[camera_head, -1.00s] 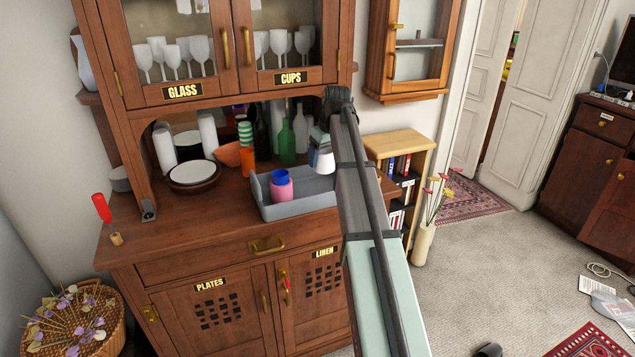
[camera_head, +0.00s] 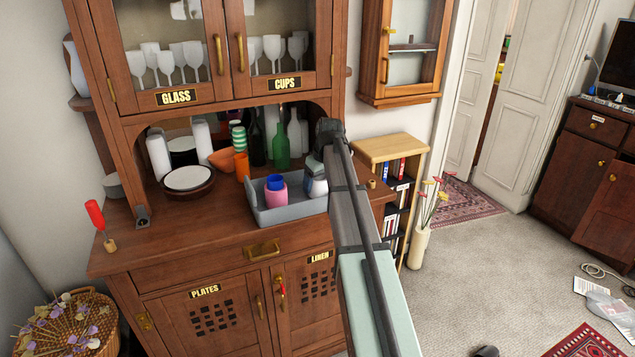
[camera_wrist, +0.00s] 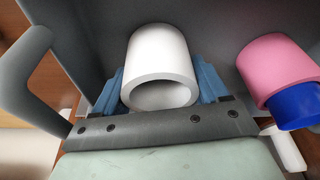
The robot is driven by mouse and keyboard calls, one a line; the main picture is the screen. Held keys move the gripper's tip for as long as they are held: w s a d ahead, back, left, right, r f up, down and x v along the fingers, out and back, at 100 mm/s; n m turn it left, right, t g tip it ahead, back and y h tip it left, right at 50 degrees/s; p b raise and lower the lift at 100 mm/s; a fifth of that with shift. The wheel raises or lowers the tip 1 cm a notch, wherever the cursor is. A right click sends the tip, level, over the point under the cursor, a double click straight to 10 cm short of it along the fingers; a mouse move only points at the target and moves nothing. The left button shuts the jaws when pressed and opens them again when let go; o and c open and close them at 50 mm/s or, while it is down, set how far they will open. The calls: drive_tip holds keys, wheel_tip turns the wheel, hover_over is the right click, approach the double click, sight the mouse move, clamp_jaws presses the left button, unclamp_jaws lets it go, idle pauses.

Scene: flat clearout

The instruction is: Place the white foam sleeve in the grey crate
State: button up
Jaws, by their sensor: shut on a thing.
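The white foam sleeve (camera_wrist: 158,58) is a short, thick-walled tube. In the wrist view it sits between the two blue fingers of my gripper (camera_wrist: 160,88), which is shut on it. In the head view the sleeve (camera_head: 318,188) is low inside the right end of the grey crate (camera_head: 292,212), with my gripper (camera_head: 317,167) above it and my arm partly covering that end. The crate's grey inside (camera_wrist: 215,25) surrounds the sleeve in the wrist view. I cannot tell whether the sleeve touches the crate floor.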

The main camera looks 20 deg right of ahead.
drive_tip(key=o, duration=1)
drive_tip(key=shift+f, duration=0.1)
drive_tip(key=v, duration=1.2)
